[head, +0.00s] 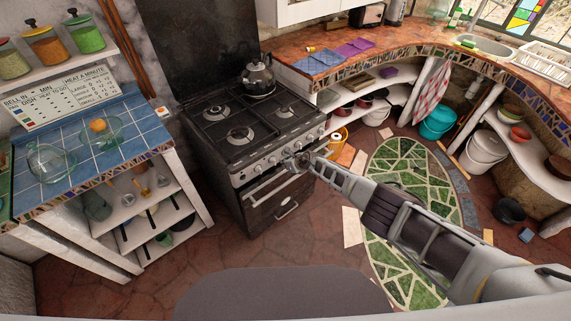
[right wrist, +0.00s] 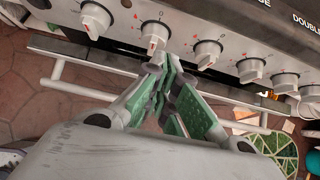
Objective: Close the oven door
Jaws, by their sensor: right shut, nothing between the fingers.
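The oven (head: 262,165) is a dark stove with a light control panel and a row of knobs. Its door (head: 265,200) is upright or nearly so below the panel; I cannot tell whether a small gap is left. The door's pale bar handle (right wrist: 95,67) crosses the right wrist view below the knobs. My right gripper (head: 300,162) is shut and empty, in front of the oven near the panel. In the right wrist view its green-padded fingers (right wrist: 162,72) meet just under a knob, over the handle's line. Contact cannot be told. My left gripper is not in view.
A kettle (head: 258,77) stands on the stove top. A blue-tiled shelf unit (head: 90,150) with jars and bowls is at the left. A curved counter (head: 400,42) with shelves runs along the right. A green patterned mat (head: 385,155) lies on the floor. Floor before the oven is clear.

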